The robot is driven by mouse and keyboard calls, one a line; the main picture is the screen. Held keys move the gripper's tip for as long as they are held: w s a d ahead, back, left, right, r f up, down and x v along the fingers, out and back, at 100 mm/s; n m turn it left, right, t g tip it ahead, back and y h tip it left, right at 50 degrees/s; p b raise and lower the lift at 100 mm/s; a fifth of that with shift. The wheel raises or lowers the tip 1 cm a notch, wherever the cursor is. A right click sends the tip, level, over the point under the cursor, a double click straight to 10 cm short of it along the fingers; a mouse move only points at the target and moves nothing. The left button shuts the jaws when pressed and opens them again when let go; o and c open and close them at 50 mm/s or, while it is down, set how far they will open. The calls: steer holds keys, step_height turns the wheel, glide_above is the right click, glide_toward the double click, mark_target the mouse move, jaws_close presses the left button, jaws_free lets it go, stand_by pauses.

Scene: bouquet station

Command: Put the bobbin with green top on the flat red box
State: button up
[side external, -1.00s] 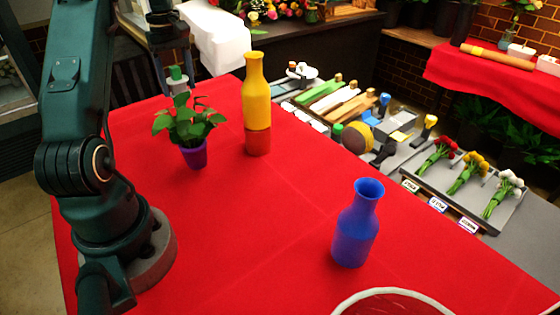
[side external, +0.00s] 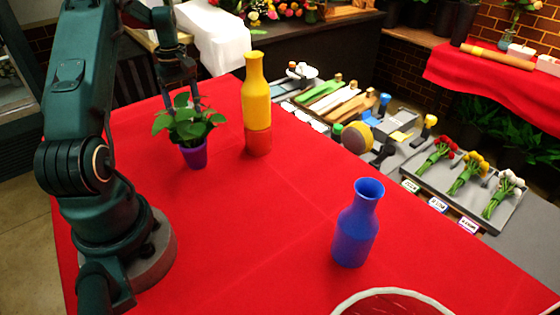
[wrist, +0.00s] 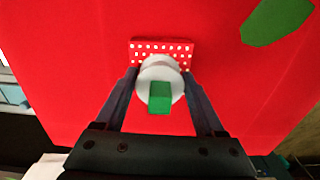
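The bobbin (wrist: 158,76) has a pale grey-white round body and a green top (wrist: 159,96). In the wrist view it overlaps the near middle of the flat red box (wrist: 138,46), which has rows of white dots, and appears to stand upright on it. My gripper (wrist: 160,72) is open, with one finger on each side of the bobbin and narrow gaps beside it. In the side view my gripper (side external: 181,104) is just behind the potted plant, which hides the bobbin and the box.
The potted plant (side external: 191,130) in a purple pot (side external: 194,155) stands close to my gripper. A yellow bottle with a red base (side external: 257,105) is to its right. A blue vase (side external: 357,225) and a white-rimmed bowl (side external: 395,293) are farther forward. The red table between is clear.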

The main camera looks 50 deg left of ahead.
mark_target(181, 95)
steer(key=shift+o, duration=1.2)
steer(key=shift+r, duration=0.15)
step_height(181, 95, up, 12)
steer(key=shift+f, duration=0.1)
steer(key=s+d+m+t, duration=0.2)
steer(key=d+m, duration=0.7)
steer(key=d, duration=0.7)
steer(key=s+d+m+t, duration=0.3)
steer(key=d+m, duration=0.6)
steer(key=d, duration=0.7)
steer(key=shift+s+d+t, duration=0.25)
steer(key=shift+s+t, duration=0.05)
steer(key=shift+s, duration=0.8)
